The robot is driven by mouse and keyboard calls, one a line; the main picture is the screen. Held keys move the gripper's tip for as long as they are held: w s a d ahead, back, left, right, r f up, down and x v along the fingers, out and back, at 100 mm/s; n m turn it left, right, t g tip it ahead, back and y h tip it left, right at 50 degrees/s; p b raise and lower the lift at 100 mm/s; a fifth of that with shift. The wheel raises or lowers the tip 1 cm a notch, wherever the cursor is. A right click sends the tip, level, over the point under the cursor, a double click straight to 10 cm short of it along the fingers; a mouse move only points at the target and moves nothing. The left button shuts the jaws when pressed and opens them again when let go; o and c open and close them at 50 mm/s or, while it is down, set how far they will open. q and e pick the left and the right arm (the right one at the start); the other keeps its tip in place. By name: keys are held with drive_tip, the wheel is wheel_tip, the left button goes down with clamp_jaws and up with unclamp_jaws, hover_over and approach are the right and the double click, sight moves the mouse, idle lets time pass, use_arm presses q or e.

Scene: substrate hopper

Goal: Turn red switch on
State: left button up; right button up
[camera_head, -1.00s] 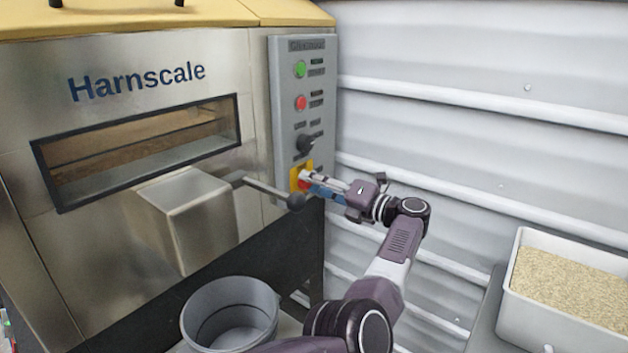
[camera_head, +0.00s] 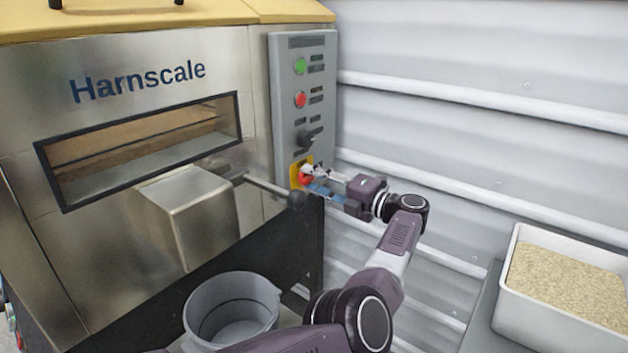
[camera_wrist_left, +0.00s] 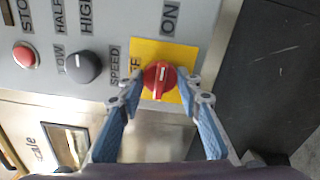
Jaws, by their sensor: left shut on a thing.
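The red switch (camera_head: 306,176) is a round knob on a yellow plate (camera_head: 296,172) at the bottom of the grey control panel (camera_head: 287,120). In the left wrist view the red switch (camera_wrist_left: 158,82) has its raised grip running nearly up and down the picture, one end towards the ON label (camera_wrist_left: 170,17). The OFF label at its left is partly covered by a finger. My left gripper (camera_head: 313,178) is at the switch, and its fingers (camera_wrist_left: 161,84) are closed around the knob from both sides. My right gripper is not in view.
Above the switch are a black knob (camera_head: 308,138), a red button (camera_head: 301,100) and a green button (camera_head: 300,66). A lever with a dark ball end (camera_head: 296,200) juts out just below. A grey bucket (camera_head: 232,310) and a tray of grain (camera_head: 512,290) stand lower down.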

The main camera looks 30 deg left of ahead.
use_arm(q)
drive_tip(key=o, duration=1.2)
drive_tip(key=shift+c, duration=0.2)
drive_tip(key=shift+d, duration=0.1)
drive_tip(key=s+d, duration=0.1)
drive_tip(key=d, duration=1.1)
